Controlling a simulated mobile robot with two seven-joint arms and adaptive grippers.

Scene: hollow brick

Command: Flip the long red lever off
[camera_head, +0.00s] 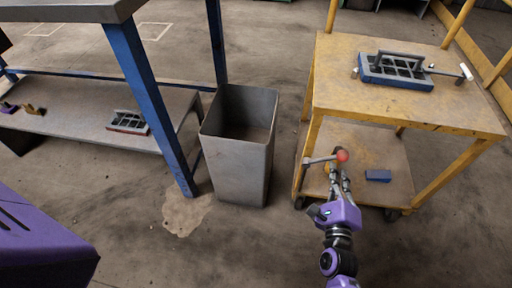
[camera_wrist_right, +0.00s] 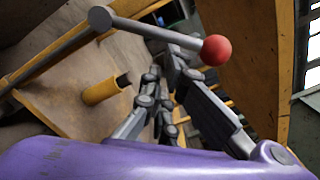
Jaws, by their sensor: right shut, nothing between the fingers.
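The lever is a grey rod (camera_head: 320,159) with a red ball (camera_head: 342,156) at its end, at the near left side of the yellow cart. It points to the right in the head view. The wrist view shows the rod (camera_wrist_right: 150,30) crossing the top and the red ball (camera_wrist_right: 215,50) at its right end. My right gripper (camera_head: 338,168) is shut and empty, its fingertips close to the rod and ball; I cannot tell whether they touch. The fingers (camera_wrist_right: 168,62) reach up toward the rod in the wrist view. My left gripper is out of view.
The yellow cart (camera_head: 400,110) carries a blue and grey hollow mould (camera_head: 395,72) and a hammer-like tool (camera_head: 464,74). A blue block (camera_head: 378,176) lies on its lower shelf. A grey bin (camera_head: 237,150) and a blue-legged table (camera_head: 140,75) stand left. Floor between bin and cart is clear.

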